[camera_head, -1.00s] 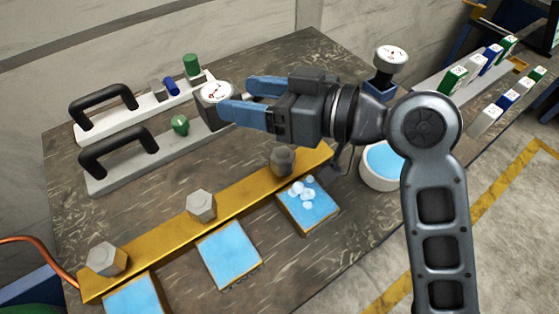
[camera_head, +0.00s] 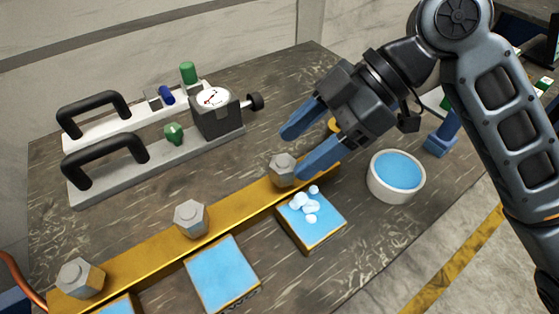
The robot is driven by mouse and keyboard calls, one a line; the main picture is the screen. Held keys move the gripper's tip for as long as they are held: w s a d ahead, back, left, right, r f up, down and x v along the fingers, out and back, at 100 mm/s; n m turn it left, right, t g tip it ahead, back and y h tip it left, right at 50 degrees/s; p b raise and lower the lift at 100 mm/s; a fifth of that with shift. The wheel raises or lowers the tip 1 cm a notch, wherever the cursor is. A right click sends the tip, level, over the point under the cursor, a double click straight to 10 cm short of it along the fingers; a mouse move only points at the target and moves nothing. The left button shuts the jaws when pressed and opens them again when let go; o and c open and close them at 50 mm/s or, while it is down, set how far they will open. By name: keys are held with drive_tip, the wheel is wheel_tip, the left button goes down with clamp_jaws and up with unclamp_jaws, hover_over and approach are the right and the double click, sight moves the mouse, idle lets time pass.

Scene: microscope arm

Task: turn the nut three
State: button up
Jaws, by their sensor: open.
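Three grey hex nuts stand in a row on a yellow bar (camera_head: 142,258). One nut (camera_head: 81,278) is at the near left, one (camera_head: 191,218) in the middle, and one (camera_head: 283,169) at the far right end. No number shows on them, so I cannot tell which is nut three. My gripper (camera_head: 302,152) is open with blue fingers, pointing down and left. Its fingertips are close to the far right nut, one finger on the far side and one on the right. I cannot tell whether they touch it. Nothing shows between the fingers.
Blue-topped blocks (camera_head: 222,274) lie along the bar's near side; one (camera_head: 311,220) carries pale blobs. A white round dish (camera_head: 396,177) with blue content stands right. A gauge block (camera_head: 215,109) and rails with black handles (camera_head: 105,157) stand behind. Bare table lies between.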

sight(280, 164)
drive_tip(key=shift+x, duration=2.55)
drive_tip(key=c, duration=1)
drive_tip(key=shift+o, duration=0.2)
